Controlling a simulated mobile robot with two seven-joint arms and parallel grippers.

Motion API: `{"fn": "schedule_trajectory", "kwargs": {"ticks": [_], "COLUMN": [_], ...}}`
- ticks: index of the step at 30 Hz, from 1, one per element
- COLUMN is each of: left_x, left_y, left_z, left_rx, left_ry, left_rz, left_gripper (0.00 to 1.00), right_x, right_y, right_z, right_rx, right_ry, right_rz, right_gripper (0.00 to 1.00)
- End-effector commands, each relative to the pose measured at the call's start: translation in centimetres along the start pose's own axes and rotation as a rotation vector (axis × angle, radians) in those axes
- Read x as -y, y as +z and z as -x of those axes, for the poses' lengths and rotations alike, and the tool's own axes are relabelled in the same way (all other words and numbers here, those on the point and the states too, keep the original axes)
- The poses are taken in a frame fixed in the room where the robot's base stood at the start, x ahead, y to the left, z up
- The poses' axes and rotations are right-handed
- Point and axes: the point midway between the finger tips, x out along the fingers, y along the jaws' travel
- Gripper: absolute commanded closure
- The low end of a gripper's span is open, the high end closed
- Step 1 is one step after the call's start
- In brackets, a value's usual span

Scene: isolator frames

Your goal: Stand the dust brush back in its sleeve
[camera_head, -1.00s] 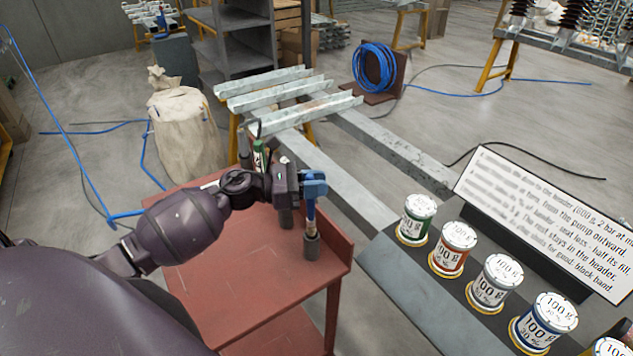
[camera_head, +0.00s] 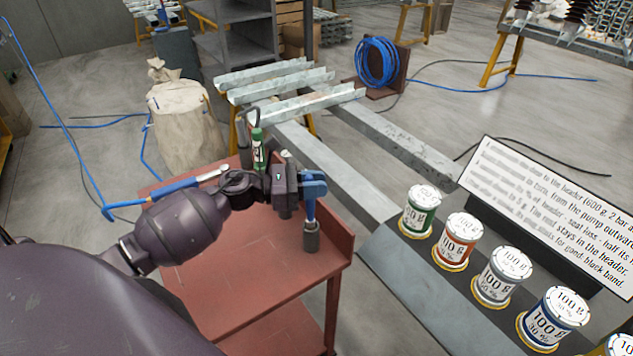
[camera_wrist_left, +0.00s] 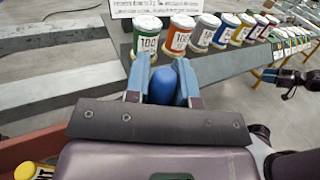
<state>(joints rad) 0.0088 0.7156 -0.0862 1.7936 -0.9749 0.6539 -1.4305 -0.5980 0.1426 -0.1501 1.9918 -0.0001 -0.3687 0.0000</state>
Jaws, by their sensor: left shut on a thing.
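My left gripper (camera_head: 313,190) is shut on the upper end of the dust brush, whose blue handle (camera_head: 311,209) hangs upright below the fingers. In the left wrist view the rounded blue handle end (camera_wrist_left: 162,86) sits between the two blue fingers. A dark grey cylinder (camera_head: 311,238), which looks like the sleeve, stands on the red table under the handle. The brush's lower end is hidden at the sleeve's mouth and seems to be inside it. What looks like my right gripper (camera_wrist_left: 289,88) shows small at the right edge of the left wrist view.
The red table (camera_head: 265,290) has a raised edge on the right. A green bottle (camera_head: 258,150) and a blue-handled tool (camera_head: 180,186) are near its back left. Several labelled cans, one with a green band (camera_head: 418,215), stand on a grey bench to the right.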

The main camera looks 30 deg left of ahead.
Motion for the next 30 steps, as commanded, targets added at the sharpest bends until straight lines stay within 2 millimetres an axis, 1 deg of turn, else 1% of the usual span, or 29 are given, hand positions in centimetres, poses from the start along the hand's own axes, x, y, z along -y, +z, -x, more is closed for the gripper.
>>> {"fn": "schedule_trajectory", "kwargs": {"ticks": [1,7,14,22,30], "left_x": [0.0,0.0,0.0,0.0,0.0], "left_y": [-0.4,-1.2,-2.1,-3.2,-4.2], "left_z": [0.0,0.0,0.0,0.0,0.0], "left_rx": [-0.001,0.0,0.0,0.0,0.0], "left_ry": [0.0,0.0,0.0,0.0,0.0], "left_rz": [0.001,0.001,0.001,0.0,0.0], "left_gripper": [1.0,1.0,1.0,1.0,1.0], "right_x": [0.0,0.1,0.2,0.4,0.5], "right_y": [0.6,1.7,2.1,2.2,3.0], "right_z": [0.0,-0.1,-0.5,-1.4,-1.7], "right_rx": [0.007,0.023,0.025,0.018,0.028], "right_ry": [0.0,0.001,-0.001,-0.006,-0.007], "right_rz": [-0.001,-0.002,-0.001,0.002,0.003], "right_gripper": [0.57,0.57,0.57,0.57,0.57]}}
